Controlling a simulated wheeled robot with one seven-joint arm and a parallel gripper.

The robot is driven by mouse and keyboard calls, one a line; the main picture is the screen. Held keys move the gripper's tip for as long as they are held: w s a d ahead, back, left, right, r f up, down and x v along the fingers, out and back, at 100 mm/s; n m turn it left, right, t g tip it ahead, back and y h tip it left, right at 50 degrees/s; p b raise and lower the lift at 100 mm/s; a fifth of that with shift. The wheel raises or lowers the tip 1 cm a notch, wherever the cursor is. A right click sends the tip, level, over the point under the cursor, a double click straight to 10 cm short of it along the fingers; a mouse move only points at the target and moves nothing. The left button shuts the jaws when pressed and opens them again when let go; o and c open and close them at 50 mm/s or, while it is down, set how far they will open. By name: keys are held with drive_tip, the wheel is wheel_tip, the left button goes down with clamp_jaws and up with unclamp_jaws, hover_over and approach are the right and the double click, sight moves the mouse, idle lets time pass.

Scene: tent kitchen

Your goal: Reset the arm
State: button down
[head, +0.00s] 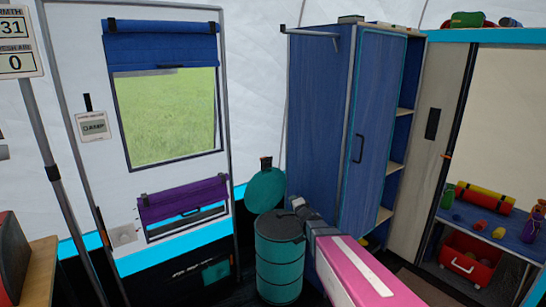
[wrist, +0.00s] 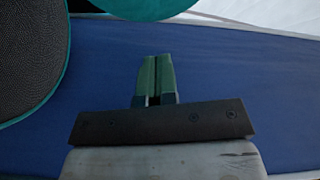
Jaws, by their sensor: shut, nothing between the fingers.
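My gripper (wrist: 157,60) shows in the wrist view with its two green fingers together and nothing between them. Behind the fingers is a plain blue surface, which looks like the side of the blue cabinet (head: 317,110). In the head view my pink and white arm reaches in from the lower right, and its grey end lies beside the teal barrel and in front of the cabinet's lower part. The fingertips are too small to make out there.
The teal barrel (head: 280,262) with a dark top stands close to my arm's end. A round teal lid (head: 266,190) is behind it. A door with a window (head: 168,115) is at left. Shelves with a red crate (head: 468,262) are at right.

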drive_tip(key=s+d+f+n+g+h, duration=0.4)
drive_tip(key=s+d+f+g+h, duration=0.35)
drive_tip(key=s+d, duration=0.35)
drive_tip(key=s+a+n+g+y, duration=0.1)
drive_tip(key=s+n+g, duration=0.6)
drive_tip(key=s, duration=1.2)
drive_tip(key=a+g, duration=0.1)
drive_tip(key=g, duration=0.1)
drive_tip(key=shift+f+g, duration=0.35)
